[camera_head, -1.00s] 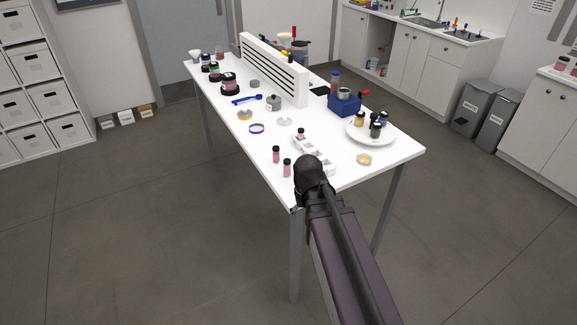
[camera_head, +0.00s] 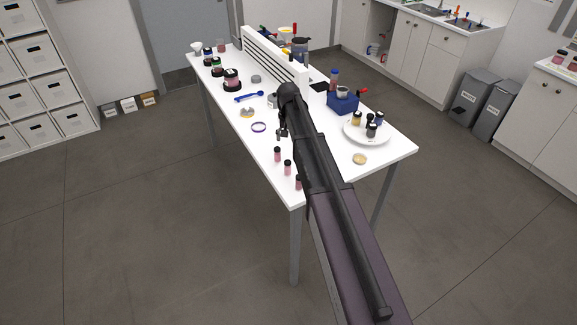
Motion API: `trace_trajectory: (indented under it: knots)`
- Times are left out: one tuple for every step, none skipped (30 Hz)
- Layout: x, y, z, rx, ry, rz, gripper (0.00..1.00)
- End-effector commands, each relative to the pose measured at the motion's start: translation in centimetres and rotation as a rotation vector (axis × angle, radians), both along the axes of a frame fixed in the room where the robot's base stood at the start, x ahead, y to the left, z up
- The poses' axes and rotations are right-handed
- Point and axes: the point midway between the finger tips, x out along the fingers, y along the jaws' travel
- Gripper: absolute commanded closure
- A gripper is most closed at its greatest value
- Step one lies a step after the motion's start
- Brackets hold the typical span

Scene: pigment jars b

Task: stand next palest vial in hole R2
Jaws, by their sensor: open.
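Three pink vials with dark caps stand in a line near the table's left edge: a far vial (camera_head: 277,154), a middle vial (camera_head: 287,168) and a near vial (camera_head: 298,183), partly against my arm. Their shades are too small to rank. My gripper (camera_head: 281,134) is open over the table, beyond the far vial and left of my arm. I see nothing between its fingers. The white rack with holes is hidden behind my arm, so hole R2 is not visible.
A white plate (camera_head: 352,137) with several small jars, a blue box (camera_head: 342,104) and a shallow tan dish (camera_head: 360,159) are right of my arm.

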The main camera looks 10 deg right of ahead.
Motion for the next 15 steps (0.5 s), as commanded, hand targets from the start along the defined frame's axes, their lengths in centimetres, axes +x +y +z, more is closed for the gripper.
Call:
trace_trajectory:
  knots:
    - [0.0, 0.0, 0.0, 0.000, 0.000, 0.000, 0.17]
    - [-0.1, 0.0, -0.1, 0.000, 0.000, 0.000, 0.17]
    - [-0.1, 0.0, -0.1, 0.000, 0.000, 0.000, 0.17]
    - [-0.1, 0.0, -0.1, 0.000, 0.000, 0.000, 0.17]
    - [-0.1, 0.0, -0.1, 0.000, 0.000, 0.000, 0.17]
    - [-0.1, -0.1, -0.1, 0.000, 0.000, 0.000, 0.17]
    - [-0.1, -0.1, -0.1, 0.000, 0.000, 0.000, 0.17]
    - [-0.1, -0.1, -0.1, 0.000, 0.000, 0.000, 0.17]
    - [-0.1, -0.1, -0.2, 0.000, 0.000, 0.000, 0.17]
    - [-0.1, -0.1, -0.2, 0.000, 0.000, 0.000, 0.17]
    - [-0.1, -0.1, -0.3, 0.000, 0.000, 0.000, 0.17]
    - [-0.1, -0.1, -0.5, 0.000, 0.000, 0.000, 0.17]
    - [-0.1, -0.1, -0.6, 0.000, 0.000, 0.000, 0.17]
    - [-0.1, -0.1, -0.8, 0.000, 0.000, 0.000, 0.17]
    - [-0.1, -0.1, -1.1, 0.000, 0.000, 0.000, 0.17]
